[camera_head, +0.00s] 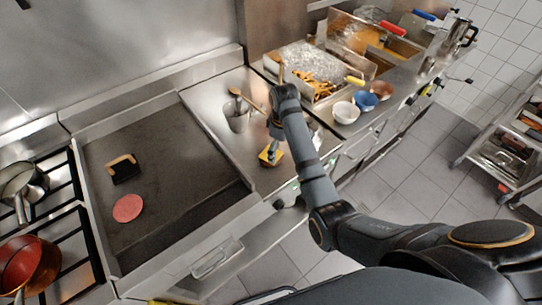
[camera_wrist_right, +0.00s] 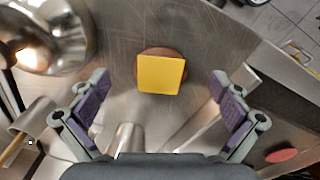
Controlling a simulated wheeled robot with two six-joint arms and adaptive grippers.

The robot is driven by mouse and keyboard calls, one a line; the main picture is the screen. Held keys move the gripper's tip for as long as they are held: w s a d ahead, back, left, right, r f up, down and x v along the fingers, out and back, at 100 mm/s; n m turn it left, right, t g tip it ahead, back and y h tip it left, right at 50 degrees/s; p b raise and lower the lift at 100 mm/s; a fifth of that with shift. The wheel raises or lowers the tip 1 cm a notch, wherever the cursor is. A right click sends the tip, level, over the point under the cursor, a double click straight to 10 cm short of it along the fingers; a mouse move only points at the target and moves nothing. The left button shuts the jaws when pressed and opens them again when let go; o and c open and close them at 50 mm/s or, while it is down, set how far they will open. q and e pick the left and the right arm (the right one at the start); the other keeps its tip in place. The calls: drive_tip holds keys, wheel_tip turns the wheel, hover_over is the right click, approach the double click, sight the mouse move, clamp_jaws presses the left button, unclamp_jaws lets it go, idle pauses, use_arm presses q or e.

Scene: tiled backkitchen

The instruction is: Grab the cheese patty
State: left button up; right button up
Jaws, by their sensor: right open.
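The cheese patty is a brown round patty under a square yellow cheese slice. It lies on the steel counter and shows in the right wrist view (camera_wrist_right: 161,75), and in the head view (camera_head: 270,156) partly behind my arm. My right gripper (camera_wrist_right: 163,103) is open, with its purple-padded fingers apart on either side below the patty in the picture; nothing is between them. In the head view my right gripper (camera_head: 274,142) is above the counter by the patty, largely hidden by my wrist. My left gripper is not in view.
A flat griddle (camera_head: 165,215) holds a pink patty (camera_head: 128,208) and a dark press (camera_head: 124,170). A metal container (camera_head: 237,117) with utensils stands near my right gripper. White (camera_head: 345,112) and blue (camera_head: 365,101) bowls stand along the counter to the right. Pans sit on the stove at left.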

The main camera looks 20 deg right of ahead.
drive_tip(key=w+a+r+n, duration=0.2)
drive_tip(key=w+a+r, duration=0.15)
drive_tip(key=r, duration=0.25)
drive_tip(key=p, duration=0.2)
hover_over(263, 155)
drive_tip(key=d, duration=0.3)
drive_tip(key=shift+g, duration=0.3)
wheel_tip(263, 155, down, 6)
drive_tip(key=shift+s+a+r, duration=0.1)
drive_tip(key=shift+s, duration=0.05)
drive_tip(key=shift+f, duration=0.45)
drive_tip(key=shift+f+p, duration=0.15)
drive_tip(key=shift+p, duration=0.15)
drive_tip(key=f, duration=0.1)
drive_tip(key=f+p, duration=0.1)
drive_tip(key=f, duration=0.2)
drive_tip(key=shift+s, duration=0.3)
drive_tip(key=shift+f, duration=0.45)
drive_tip(key=shift+c, duration=0.4)
drive_tip(key=c, duration=1.5)
